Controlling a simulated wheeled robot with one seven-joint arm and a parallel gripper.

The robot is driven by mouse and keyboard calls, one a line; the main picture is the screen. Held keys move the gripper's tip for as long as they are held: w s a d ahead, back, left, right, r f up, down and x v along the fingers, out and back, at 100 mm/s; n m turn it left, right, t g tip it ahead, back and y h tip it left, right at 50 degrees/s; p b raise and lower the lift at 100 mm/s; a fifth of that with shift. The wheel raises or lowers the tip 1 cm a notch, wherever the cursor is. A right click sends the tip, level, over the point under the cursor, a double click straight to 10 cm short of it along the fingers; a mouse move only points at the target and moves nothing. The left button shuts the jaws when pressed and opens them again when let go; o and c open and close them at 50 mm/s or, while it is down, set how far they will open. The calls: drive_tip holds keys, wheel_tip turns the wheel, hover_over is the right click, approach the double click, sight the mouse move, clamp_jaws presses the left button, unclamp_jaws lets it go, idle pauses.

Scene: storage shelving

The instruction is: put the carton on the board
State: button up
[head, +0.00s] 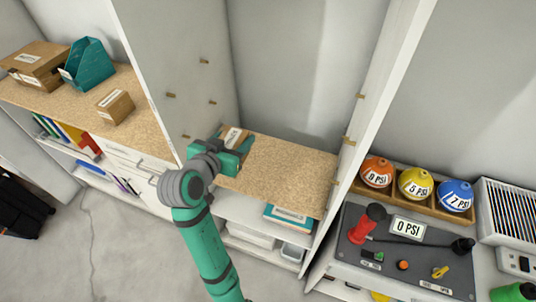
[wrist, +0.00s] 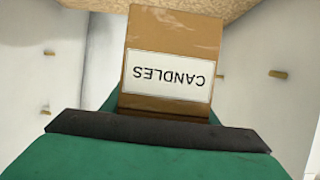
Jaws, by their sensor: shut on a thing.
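The carton (head: 234,138) is a small brown box with a white label, at my gripper (head: 236,158) in the head view. In the wrist view the carton (wrist: 170,45) fills the upper middle, and its label reads CANDLES upside down. My gripper is shut on it; the dark and green gripper body (wrist: 160,140) covers its lower part. The board (head: 282,172) is the speckled tan shelf between two white uprights. The carton is at the board's back left, near the left upright. I cannot tell whether its underside touches the board.
The left upright (head: 180,70) and right upright (head: 370,110) bound the bay, with small wooden pegs on them. The board's middle and right are clear. Another small carton (head: 115,107), a teal holder (head: 88,63) and larger cartons (head: 36,64) stand on the left counter. A control panel (head: 400,250) is at right.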

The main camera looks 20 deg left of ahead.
drive_tip(key=w+d+f, duration=0.2)
drive_tip(key=w+f, duration=0.1)
drive_tip(key=w+d+f, duration=0.2)
drive_tip(key=w, duration=0.1)
drive_tip(key=w+d+f, duration=0.2)
drive_tip(key=w+f, duration=0.1)
drive_tip(key=w, duration=0.1)
drive_tip(key=shift+d+f, duration=0.15)
drive_tip(key=shift+f, duration=0.2)
drive_tip(key=shift+w+d+f, duration=0.1)
drive_tip(key=shift+w+f, duration=0.05)
drive_tip(key=shift+f, duration=1.6)
drive_tip(key=shift+f, duration=0.1)
drive_tip(key=o, duration=1.1)
